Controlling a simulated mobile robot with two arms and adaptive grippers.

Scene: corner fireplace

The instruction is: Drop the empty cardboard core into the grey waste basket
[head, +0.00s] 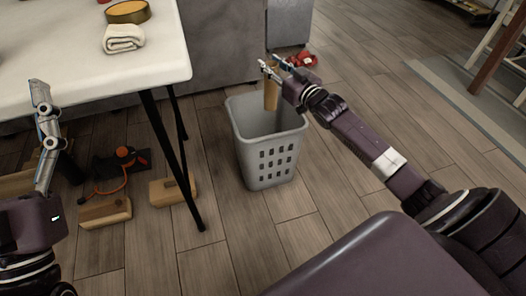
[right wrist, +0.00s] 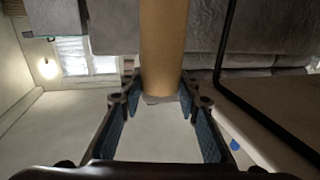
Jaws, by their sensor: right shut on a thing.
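The cardboard core (head: 271,96) is a plain brown tube. My right gripper (head: 274,69) is shut on its upper part and holds it roughly upright. In the right wrist view the core (right wrist: 163,45) stands between the two fingers (right wrist: 160,88). The grey waste basket (head: 267,151) stands on the wood floor, with slots in its side. In the head view the core's lower end overlaps the basket's opening; I cannot tell if it is below the rim. My left gripper (head: 42,132) is at the left, with no object seen in it; its opening is unclear.
A white table (head: 90,62) with black legs stands at the left, bearing a rolled cloth (head: 123,37) and a round tin (head: 128,12). Wooden blocks (head: 105,212) and a dark tool with an orange cord (head: 122,163) lie below. A red item (head: 304,61) lies behind the basket.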

